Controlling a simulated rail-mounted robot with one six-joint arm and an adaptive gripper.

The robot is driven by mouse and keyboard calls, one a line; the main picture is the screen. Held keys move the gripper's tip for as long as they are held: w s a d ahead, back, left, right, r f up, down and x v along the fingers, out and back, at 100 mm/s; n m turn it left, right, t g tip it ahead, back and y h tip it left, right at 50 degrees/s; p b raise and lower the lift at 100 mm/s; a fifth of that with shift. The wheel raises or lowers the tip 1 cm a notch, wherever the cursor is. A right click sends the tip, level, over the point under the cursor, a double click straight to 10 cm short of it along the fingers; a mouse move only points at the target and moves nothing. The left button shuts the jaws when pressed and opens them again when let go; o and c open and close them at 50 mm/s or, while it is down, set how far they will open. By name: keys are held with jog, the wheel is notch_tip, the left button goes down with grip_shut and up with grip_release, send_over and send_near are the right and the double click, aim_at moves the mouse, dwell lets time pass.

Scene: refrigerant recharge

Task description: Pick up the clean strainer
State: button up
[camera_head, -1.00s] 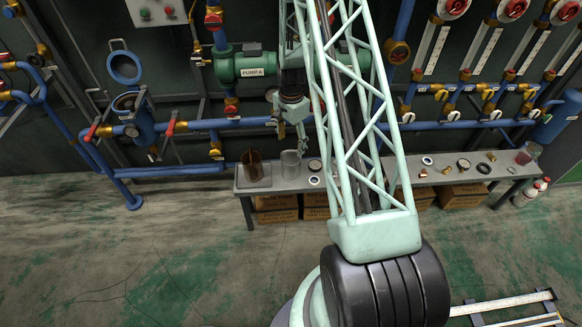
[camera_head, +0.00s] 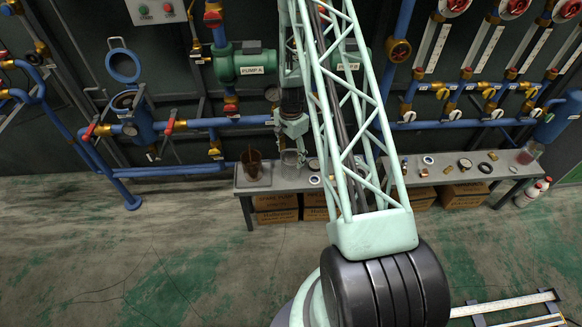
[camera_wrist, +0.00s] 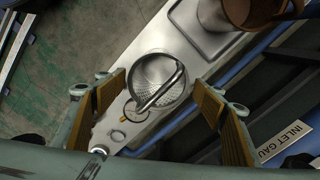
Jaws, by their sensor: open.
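The clean strainer (camera_wrist: 157,84) is a silvery perforated metal cup with a bar-like handle across its top. It stands on the bench, and in the wrist view it lies ahead of and between my open fingers. In the head view the strainer (camera_head: 291,162) shows as a pale cup just below my gripper, partly covered by it. My gripper (camera_wrist: 160,98) is open, with tan pads on both fingers and nothing between them. I cannot tell from these views how high the fingertips are above the strainer's rim.
A brown, dirty strainer (camera_head: 252,162) stands in a grey tray (camera_head: 262,182) left of the clean one. The metal bench (camera_head: 228,189) holds rings, gauges and fittings (camera_head: 464,164) farther right. Blue pipes (camera_head: 200,124) and pump A (camera_head: 245,66) are behind.

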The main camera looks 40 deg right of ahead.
aim_at(291, 161)
jog(key=shift+f, duration=0.15)
jog(key=shift+s+f+b, duration=0.15)
jog(key=shift+f+b, duration=0.5)
jog(key=shift+f, duration=1.9)
jog(key=c, duration=1)
